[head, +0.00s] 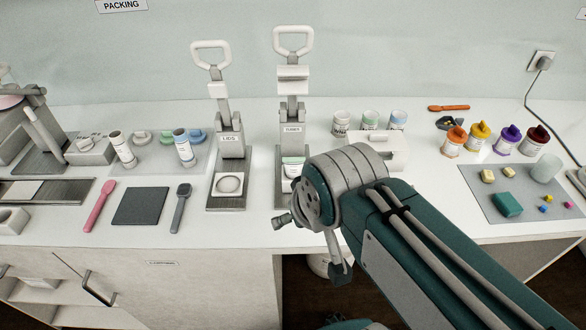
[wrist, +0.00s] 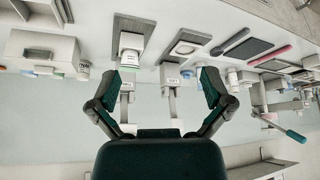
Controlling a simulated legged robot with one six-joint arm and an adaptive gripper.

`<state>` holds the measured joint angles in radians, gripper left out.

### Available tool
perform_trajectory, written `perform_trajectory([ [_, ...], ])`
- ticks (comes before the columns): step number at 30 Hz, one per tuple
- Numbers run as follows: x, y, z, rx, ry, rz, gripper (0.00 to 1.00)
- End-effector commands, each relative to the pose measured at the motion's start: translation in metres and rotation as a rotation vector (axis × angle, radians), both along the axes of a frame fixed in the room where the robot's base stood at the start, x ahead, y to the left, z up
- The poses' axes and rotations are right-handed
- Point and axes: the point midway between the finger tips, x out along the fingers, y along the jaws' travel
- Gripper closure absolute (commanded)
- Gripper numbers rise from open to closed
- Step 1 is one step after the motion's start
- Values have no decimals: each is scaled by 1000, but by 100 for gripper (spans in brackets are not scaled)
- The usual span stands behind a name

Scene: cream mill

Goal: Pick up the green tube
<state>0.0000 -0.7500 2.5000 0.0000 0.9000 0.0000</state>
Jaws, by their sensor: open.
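A white tube with a green band (head: 292,167) stands in the base of the right-hand lever press (head: 292,78), partly hidden by my arm in the head view. In the wrist view, which is upside down, the white tube (wrist: 131,42) shows at the press just beyond the left finger. My gripper (wrist: 167,80) is open and empty, its two dark green-padded fingers spread wide in front of both presses. The tube is not between the fingers. In the head view my arm hides most of the gripper.
A second lever press (head: 231,140) labelled for lids stands to the left. A white box (head: 375,150) and several small jars stand right of the press. The counter's front edge is close.

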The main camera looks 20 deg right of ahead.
Motion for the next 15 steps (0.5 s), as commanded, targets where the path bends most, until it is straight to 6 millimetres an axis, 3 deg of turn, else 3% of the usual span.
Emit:
perform_trajectory([
  [2,0,0,0,0,0,0,0],
  [3,0,0,0,0,0,0,6],
  [8,14,-3,6,1,13,-38,6],
  [15,85,-35,21,14,64,-205,6],
])
